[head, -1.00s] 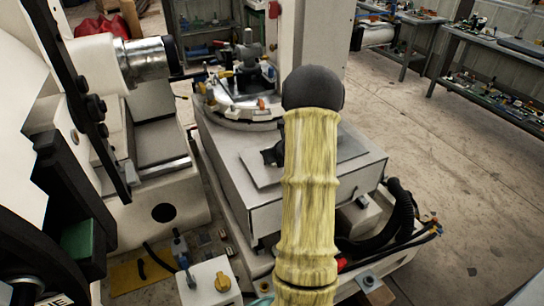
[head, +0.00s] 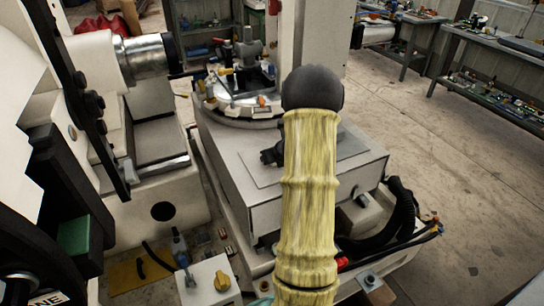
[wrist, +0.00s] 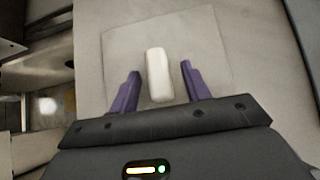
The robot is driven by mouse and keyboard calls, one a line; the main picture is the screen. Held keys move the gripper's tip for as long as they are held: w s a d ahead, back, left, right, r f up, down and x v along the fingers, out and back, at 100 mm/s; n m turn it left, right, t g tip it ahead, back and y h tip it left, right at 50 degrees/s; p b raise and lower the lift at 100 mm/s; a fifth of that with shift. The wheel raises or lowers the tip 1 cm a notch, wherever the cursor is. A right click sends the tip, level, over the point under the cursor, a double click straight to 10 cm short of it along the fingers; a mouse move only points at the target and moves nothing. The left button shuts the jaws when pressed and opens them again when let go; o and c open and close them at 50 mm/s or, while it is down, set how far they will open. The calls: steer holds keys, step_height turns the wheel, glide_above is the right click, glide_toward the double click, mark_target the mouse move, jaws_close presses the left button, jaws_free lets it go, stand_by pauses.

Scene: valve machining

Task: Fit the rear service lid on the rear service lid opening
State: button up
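A flat, square grey plate (head: 346,149), which looks like the rear service lid, lies on top of a large grey box-shaped housing. The plate (wrist: 207,38) also shows in the wrist view, with a whitish bar-shaped handle (wrist: 158,75) standing on it. My gripper (wrist: 160,68) is open. Its two purple fingers stand one on each side of the handle, with a gap on both sides. In the head view my gripper (head: 270,156) is a small dark shape over the plate, mostly hidden behind my yellow-sleeved arm. I cannot tell whether an opening lies under the plate.
The grey housing (head: 300,200) carries a round fixture table (head: 245,113) with clamps behind the plate. A spindle (head: 147,57) projects at the upper left. Black hoses (head: 402,215) curve at the right. Floor on the right is clear up to the workbenches (head: 500,85).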

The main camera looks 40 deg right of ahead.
steer(key=p+v, duration=0.2)
steer(key=v, duration=1.5)
steer(key=shift+s+a+r, duration=0.1)
steer(key=shift+r, duration=0.05)
stand_by(0.5)
steer(key=a+n+g+y+p, duration=0.2)
steer(key=a+n+g+y, duration=0.15)
steer(key=a+n, duration=1.4)
steer(key=s+a+n+g+p, duration=0.1)
steer(key=s+a+n, duration=0.3)
steer(key=n, duration=0.6)
steer(key=s+a+r+n+g+h+p, duration=0.1)
steer(key=s+a+n, duration=0.3)
steer(key=a+n, duration=0.5)
steer(key=shift+n+g, duration=0.35)
steer(key=shift+n, duration=0.8)
